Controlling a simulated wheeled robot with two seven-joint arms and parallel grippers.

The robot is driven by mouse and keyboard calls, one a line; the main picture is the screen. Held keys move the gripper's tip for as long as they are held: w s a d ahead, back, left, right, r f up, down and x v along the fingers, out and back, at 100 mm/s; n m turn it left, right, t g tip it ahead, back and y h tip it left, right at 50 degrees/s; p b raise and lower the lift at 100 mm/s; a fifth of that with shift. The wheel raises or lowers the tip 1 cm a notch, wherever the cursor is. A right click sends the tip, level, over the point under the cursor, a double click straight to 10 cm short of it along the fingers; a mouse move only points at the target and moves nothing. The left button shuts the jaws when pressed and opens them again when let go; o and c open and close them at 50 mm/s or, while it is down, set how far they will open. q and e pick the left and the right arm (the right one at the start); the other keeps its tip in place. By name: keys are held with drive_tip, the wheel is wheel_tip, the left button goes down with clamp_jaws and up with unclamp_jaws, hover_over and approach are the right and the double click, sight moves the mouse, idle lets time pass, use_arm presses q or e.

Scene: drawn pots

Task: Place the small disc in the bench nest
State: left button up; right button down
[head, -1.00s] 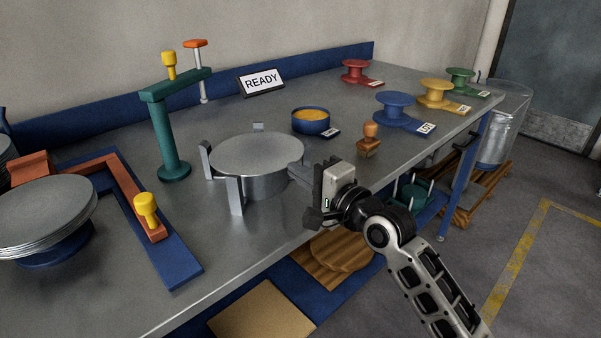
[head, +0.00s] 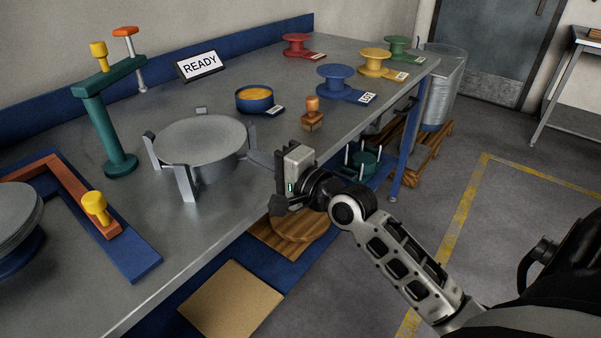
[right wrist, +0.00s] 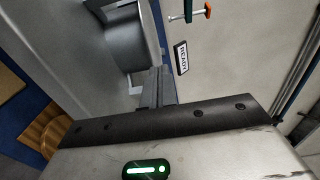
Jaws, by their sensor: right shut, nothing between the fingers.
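A grey round disc (head: 200,138) with a thick drum-like side sits among the upright grey posts of the bench nest (head: 186,184) on the metal bench. I cannot tell whether it is the small disc or how it rests underneath. Its curved side also shows in the right wrist view (right wrist: 128,40). My right gripper (head: 262,160) is at the right side of the nest, near the bench's front edge. It is shut and empty, with its fingers (right wrist: 158,88) pointing toward the drum's side. My left gripper is out of view.
A stack of grey plates (head: 15,215) on a blue base is cut off at the left, beside an orange frame (head: 75,190). A green clamp stand (head: 105,125), a blue bowl (head: 254,100) and a wooden stamp (head: 312,115) stand around the nest. Several spools (head: 336,80) stand farther back.

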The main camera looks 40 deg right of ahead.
drive_tip(key=b+v, duration=0.1)
drive_tip(key=v, duration=0.7)
drive_tip(key=p, duration=0.3)
approach(228, 156)
drive_tip(key=x, duration=0.5)
drive_tip(key=shift+w, duration=0.15)
drive_tip(key=shift+w+a, duration=0.2)
drive_tip(key=shift+w, duration=0.4)
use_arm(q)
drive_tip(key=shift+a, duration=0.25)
use_arm(e)
drive_tip(key=shift+w, duration=0.15)
